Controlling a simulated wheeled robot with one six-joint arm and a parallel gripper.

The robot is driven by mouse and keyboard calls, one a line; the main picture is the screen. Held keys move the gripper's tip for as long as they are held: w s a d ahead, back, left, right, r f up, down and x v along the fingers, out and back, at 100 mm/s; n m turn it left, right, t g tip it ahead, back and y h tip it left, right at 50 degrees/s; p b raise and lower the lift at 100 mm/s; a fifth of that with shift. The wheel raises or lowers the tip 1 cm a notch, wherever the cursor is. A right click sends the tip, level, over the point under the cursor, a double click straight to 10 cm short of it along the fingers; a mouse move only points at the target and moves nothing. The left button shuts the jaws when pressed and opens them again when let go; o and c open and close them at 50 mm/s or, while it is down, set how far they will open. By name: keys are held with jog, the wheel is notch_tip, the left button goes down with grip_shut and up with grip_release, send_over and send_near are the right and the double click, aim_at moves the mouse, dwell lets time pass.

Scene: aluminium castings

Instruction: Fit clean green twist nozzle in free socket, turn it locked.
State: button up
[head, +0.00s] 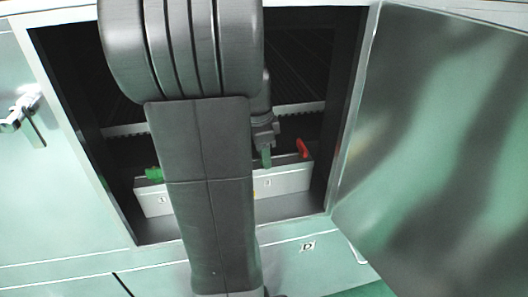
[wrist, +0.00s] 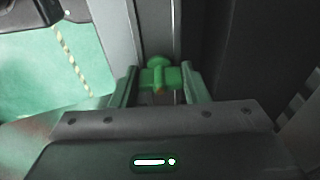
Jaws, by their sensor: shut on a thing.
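A green nozzle (wrist: 160,77) sits between the two fingers of my gripper (wrist: 160,84) in the wrist view, with a small orange-brown mark on its near side. My gripper is shut on it. In the head view my gripper (head: 266,146) points down inside the open cabinet, with the green nozzle (head: 266,158) at its tip, over the pale box (head: 285,182). Another green nozzle (head: 153,174) is on the left end of the box. A red nozzle (head: 303,148) stands near its right end. My arm hides the middle of the box. I cannot tell whether the held nozzle touches a socket.
The cabinet door (head: 440,140) stands open on the right. The cabinet's side walls and front edge (head: 290,222) frame the opening closely. A door handle (head: 20,112) sticks out on the left. A toothed rail (head: 300,108) runs across behind the box.

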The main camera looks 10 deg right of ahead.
jog(key=o, duration=1.1)
jog(key=shift+c, duration=0.2)
notch_tip(320, 180, up, 12)
jog(key=a+p, duration=0.1)
jog(key=shift+a, duration=0.25)
